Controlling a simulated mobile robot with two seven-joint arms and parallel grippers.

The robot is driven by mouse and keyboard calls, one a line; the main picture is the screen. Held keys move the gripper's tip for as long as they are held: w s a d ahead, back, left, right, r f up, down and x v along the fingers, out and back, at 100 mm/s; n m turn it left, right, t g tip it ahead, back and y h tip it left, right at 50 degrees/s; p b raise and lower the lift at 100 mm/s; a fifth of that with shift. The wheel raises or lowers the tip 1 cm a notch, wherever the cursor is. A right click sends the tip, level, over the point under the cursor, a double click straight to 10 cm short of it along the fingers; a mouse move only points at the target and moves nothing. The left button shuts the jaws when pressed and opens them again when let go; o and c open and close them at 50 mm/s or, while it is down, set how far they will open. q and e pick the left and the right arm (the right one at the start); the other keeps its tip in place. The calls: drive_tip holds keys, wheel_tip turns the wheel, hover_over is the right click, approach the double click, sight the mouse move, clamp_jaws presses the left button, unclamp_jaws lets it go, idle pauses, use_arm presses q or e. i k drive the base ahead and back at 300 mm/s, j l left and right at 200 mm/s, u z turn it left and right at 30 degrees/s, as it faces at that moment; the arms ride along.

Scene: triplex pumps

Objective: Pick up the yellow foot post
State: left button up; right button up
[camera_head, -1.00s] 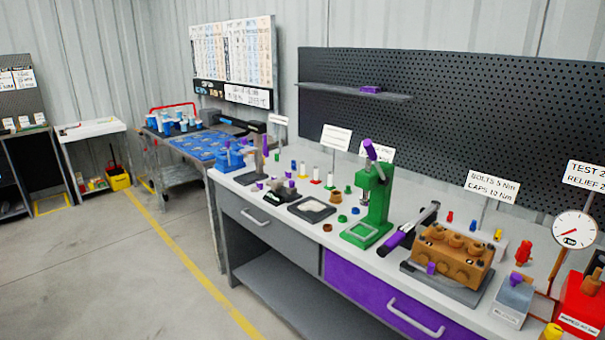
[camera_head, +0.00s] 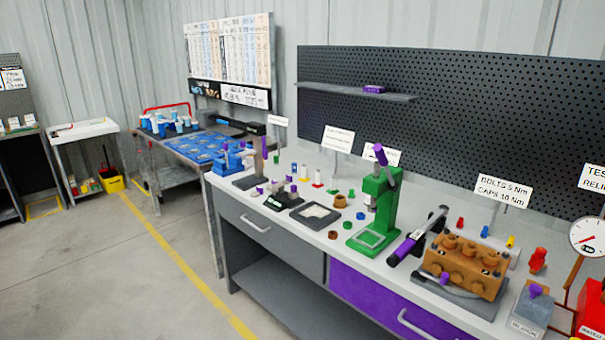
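A row of small posts with coloured feet stands on the white bench top, behind the black tray. One pale post (camera_head: 304,173) seems to have a yellow foot, but it is too small to be sure. A red-footed post (camera_head: 318,177) and a green-footed post (camera_head: 333,183) stand to its right. A blue post (camera_head: 294,168) is to its left. Neither of my grippers is in view.
A green press (camera_head: 376,205), a bronze-coloured pump block (camera_head: 465,265) and a torque wrench (camera_head: 415,238) occupy the bench's right half. A blue vise-like fixture (camera_head: 228,161) is at the left end. Open floor (camera_head: 150,285) lies left of the bench.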

sight(304, 179)
drive_tip(key=i+j+z, duration=0.1)
drive_tip(key=i+j, duration=0.6)
drive_tip(key=i+j+z, duration=0.1)
drive_tip(key=i+j, duration=0.6)
drive_tip(key=j, duration=0.2)
